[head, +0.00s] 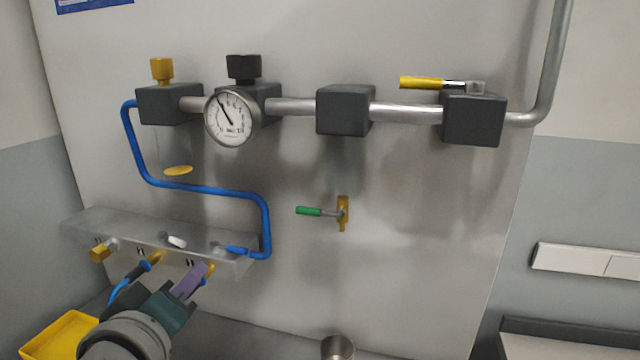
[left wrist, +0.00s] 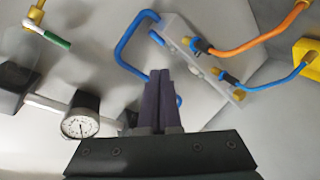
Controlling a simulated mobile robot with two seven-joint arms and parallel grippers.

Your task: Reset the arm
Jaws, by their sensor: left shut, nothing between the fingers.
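My left gripper (head: 200,276) reaches in from the lower left of the head view, in front of the grey metal manifold rail (head: 150,233). Its purple-grey fingers are pressed together with nothing between them. In the left wrist view the shut fingers (left wrist: 158,82) point toward the rail (left wrist: 180,32) and the bent blue pipe (left wrist: 128,45). I cannot tell from these views whether the fingertips touch anything. My right gripper does not show in either view.
A pipe run on the panel carries a round gauge (head: 232,118), dark blocks and a yellow-handled valve (head: 422,83). A green-handled tap (head: 310,211) sits below. A yellow bin (head: 62,338) and a metal cup (head: 338,347) stand low. Blue and orange hoses (left wrist: 262,38) hang near the rail.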

